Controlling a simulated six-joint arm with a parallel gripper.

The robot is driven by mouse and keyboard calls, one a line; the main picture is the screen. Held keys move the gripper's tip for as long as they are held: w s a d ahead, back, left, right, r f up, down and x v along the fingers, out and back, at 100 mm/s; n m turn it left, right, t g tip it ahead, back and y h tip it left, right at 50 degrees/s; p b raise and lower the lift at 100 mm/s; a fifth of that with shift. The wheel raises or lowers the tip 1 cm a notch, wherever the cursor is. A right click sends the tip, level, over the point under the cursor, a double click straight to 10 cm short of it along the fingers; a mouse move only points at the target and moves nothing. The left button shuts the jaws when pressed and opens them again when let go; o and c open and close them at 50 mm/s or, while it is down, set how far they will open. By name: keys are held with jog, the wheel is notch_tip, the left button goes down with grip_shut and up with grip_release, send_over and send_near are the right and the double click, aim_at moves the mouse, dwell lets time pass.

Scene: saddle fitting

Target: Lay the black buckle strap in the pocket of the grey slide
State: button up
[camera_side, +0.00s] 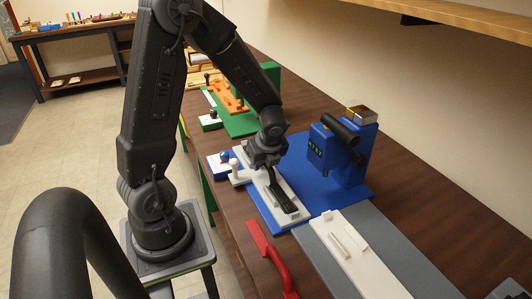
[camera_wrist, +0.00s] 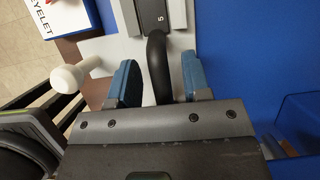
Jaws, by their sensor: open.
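The black buckle strap (camera_side: 284,199) lies lengthwise along the light grey slide (camera_side: 262,196) on the blue base. In the wrist view, a dark flat part marked 5 (camera_wrist: 153,17) lies along the grey slide (camera_wrist: 122,46), and its thick black curved end (camera_wrist: 158,68) comes back between my fingers. My gripper (camera_side: 270,168) is low over the strap's far end. In the wrist view my gripper (camera_wrist: 160,80) is open, with one blue finger on each side of the black curved end and gaps visible. How deep the strap sits in the pocket cannot be told.
A white knob (camera_side: 234,163) sticks out left of the slide. A blue press (camera_side: 343,150) stands close on the right. An EYELET box (camera_wrist: 52,15) is at upper left in the wrist view. A red handle (camera_side: 272,262) and a white fixture (camera_side: 358,262) lie nearer the camera.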

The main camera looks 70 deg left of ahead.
jog(key=v, duration=1.1)
jog(key=s+d+r+n+t+h, duration=0.2)
jog(key=s+d+r+n, duration=0.2)
jog(key=d+n, duration=0.3)
jog(key=s+d+r+n+t+h, duration=0.2)
jog(key=s+d+r+n+t, duration=0.1)
jog(key=d+n, duration=0.4)
jog(key=s+r+n, duration=0.1)
jog(key=s+n, duration=0.1)
jog(key=n, duration=0.1)
jog(key=shift+s+r+n+h, duration=0.15)
jog(key=shift+r+n+h, duration=0.15)
jog(key=shift+r+n, duration=0.1)
dwell(0.5)
